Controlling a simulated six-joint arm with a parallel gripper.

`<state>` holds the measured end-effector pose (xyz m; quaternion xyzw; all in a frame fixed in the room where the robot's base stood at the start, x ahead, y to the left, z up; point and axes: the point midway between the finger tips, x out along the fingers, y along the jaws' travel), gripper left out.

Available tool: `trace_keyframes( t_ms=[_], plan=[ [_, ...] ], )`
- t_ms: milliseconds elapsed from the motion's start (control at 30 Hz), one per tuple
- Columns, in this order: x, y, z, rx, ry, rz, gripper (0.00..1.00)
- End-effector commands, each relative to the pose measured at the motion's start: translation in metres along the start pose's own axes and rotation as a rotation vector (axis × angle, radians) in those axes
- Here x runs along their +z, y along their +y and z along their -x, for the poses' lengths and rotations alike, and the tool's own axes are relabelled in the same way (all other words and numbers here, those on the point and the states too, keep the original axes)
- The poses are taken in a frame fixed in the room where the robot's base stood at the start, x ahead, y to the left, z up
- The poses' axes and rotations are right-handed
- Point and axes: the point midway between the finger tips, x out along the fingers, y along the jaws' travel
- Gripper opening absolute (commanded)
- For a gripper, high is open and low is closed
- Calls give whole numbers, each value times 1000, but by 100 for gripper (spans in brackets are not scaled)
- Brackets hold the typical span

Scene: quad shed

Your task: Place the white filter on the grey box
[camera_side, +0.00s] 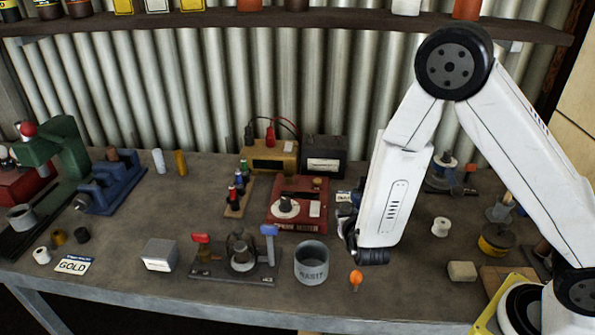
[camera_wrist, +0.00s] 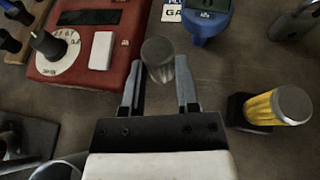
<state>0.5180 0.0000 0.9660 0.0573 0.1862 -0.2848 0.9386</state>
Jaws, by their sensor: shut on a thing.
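My gripper (camera_wrist: 159,82) is shut on a short pale cylinder with a grey end cap and ribbed side, which looks like the white filter (camera_wrist: 165,62). It sits between the two fingertips in the wrist view. In the side view my gripper (camera_side: 352,232) is low over the bench, right of the red tester, and the arm hides what it holds. The grey box (camera_side: 159,256) is a small block with a pale label at the front left of the bench, well left of my gripper.
Between gripper and grey box are the red tester (camera_side: 298,207), a grey waste tin (camera_side: 311,264) and a dark fixture (camera_side: 236,262) with red and blue uprights.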

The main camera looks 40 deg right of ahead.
Motion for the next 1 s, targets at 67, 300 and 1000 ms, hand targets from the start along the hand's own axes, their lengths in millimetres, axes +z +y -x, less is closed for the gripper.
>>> trace_keyframes(
  t_ms=[67,300,1000],
  plan=[
    [-7,0,-3,-1,1,3,0],
    [-23,0,-10,0,1,2,0],
    [-27,0,-11,0,1,1,74]
  ],
)
